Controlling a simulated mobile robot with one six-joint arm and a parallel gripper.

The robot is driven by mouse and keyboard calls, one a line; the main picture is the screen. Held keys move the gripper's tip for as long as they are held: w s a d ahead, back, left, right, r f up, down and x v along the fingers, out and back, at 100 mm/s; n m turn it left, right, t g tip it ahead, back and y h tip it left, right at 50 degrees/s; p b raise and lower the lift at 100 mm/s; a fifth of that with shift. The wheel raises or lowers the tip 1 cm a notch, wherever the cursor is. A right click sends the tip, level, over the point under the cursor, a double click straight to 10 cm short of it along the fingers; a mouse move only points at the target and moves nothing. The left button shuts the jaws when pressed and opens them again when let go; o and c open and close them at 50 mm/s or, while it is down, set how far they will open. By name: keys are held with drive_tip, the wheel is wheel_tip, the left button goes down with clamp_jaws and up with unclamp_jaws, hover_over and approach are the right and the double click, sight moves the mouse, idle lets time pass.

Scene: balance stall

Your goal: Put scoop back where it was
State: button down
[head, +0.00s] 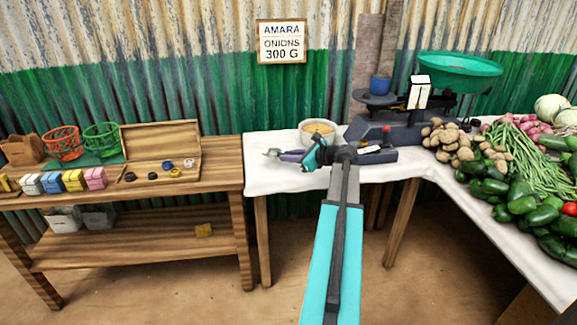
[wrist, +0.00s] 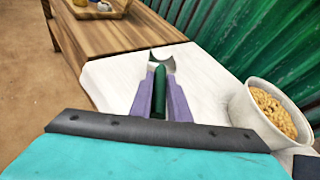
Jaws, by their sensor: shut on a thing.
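The scoop has a green handle (wrist: 159,98) and a shiny metal head. My gripper (wrist: 160,77) has purple fingers shut on the handle from both sides, with the metal head pointing away from me. In the head view my gripper (head: 291,155) is over the left part of the white-topped table, and the metal end of the scoop (head: 271,153) sticks out to its left. I cannot tell whether the scoop touches the tabletop. A white bowl (head: 309,139) of tan grains stands behind the gripper; the wrist view shows this bowl (wrist: 248,112) at right.
Vegetables crowd the right table. A wooden bench (head: 215,180) at left holds a weight box (head: 160,140), baskets and coloured packets. White tabletop (wrist: 115,75) left of the scoop is clear.

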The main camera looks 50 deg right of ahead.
sight(289, 172)
drive_tip(key=shift+f+b, duration=0.3)
drive_tip(key=shift+f, duration=1.45)
drive_tip(key=shift+f, duration=0.1)
drive_tip(key=c, duration=1.7)
unclamp_jaws()
drive_tip(key=shift+o, duration=0.2)
drive_tip(key=p+v, duration=0.1)
drive_tip(key=v, duration=1.1)
drive_tip(key=shift+s, duration=0.15)
